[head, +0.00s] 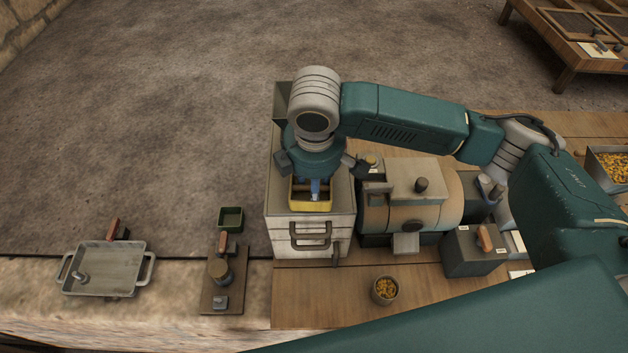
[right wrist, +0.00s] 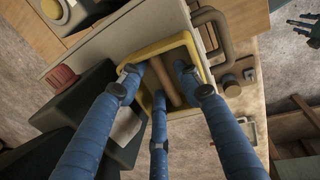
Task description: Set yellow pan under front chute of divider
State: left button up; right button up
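The yellow pan (head: 328,204) sits on top of a pale cabinet with a drawer handle, below my right gripper (head: 314,188). In the right wrist view the pan shows as a yellow rim (right wrist: 178,45) with a brown bar (right wrist: 165,80) across it. My right gripper's blue fingers (right wrist: 157,85) reach down at the pan, spread apart around the bar, with gaps visible; contact is unclear. A tan drum-shaped machine (head: 412,200), apparently the divider, stands just right of the cabinet. A grey spout-like part (head: 406,243) sticks out at its front. My left gripper is not visible.
A small bowl of yellow-brown pieces (head: 384,290) stands on the table in front of the machine. A dark box with a wooden handle (head: 474,249) stands right of it. Bare tabletop (head: 330,290) shows before the cabinet.

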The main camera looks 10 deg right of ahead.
notch_tip(320, 180, up, 12)
jog(key=s+b, duration=0.2)
jog(key=shift+s+a, duration=0.15)
jog(key=shift+a, duration=0.1)
dwell(0.4)
